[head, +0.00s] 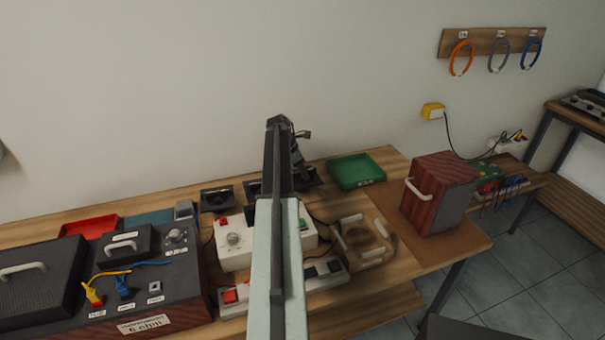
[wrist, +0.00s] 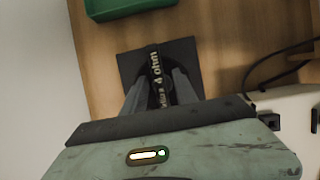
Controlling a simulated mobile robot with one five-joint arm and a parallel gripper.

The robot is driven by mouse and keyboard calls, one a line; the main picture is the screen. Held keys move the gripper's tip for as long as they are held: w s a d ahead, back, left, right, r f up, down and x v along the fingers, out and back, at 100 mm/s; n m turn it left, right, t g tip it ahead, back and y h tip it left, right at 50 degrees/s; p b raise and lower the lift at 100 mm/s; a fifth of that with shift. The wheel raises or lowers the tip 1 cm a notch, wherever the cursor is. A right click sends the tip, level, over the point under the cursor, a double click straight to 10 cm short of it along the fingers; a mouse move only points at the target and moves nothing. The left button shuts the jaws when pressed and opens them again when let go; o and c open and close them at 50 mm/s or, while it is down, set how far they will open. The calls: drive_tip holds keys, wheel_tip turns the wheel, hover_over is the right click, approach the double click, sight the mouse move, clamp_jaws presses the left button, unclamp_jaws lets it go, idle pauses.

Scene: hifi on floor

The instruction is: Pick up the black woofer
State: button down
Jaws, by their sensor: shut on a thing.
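The black woofer (wrist: 185,53) is a dark square plate with a pale label, partly readable as "4 ohm", in the wrist view. My gripper (wrist: 158,78) is shut on it, with its fingers over the middle of the plate. In the head view the woofer (head: 313,181) shows beside my gripper (head: 302,172), left of the green tray, partly hidden by my arm. I cannot tell whether it rests on the table or is slightly raised.
The green tray (head: 355,170) is close on the right; it also shows in the wrist view (wrist: 110,8). Another black driver (head: 217,198) lies to the left. A white box (head: 234,245), power strip (head: 325,270) and red-brown speaker box (head: 438,195) stand around.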

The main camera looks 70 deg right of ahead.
wheel_tip(320, 180, up, 8)
drive_tip(key=p, duration=0.7)
drive_tip(key=shift+r, duration=0.25)
drive_tip(key=shift+f, duration=0.15)
drive_tip(key=shift+s, duration=0.1)
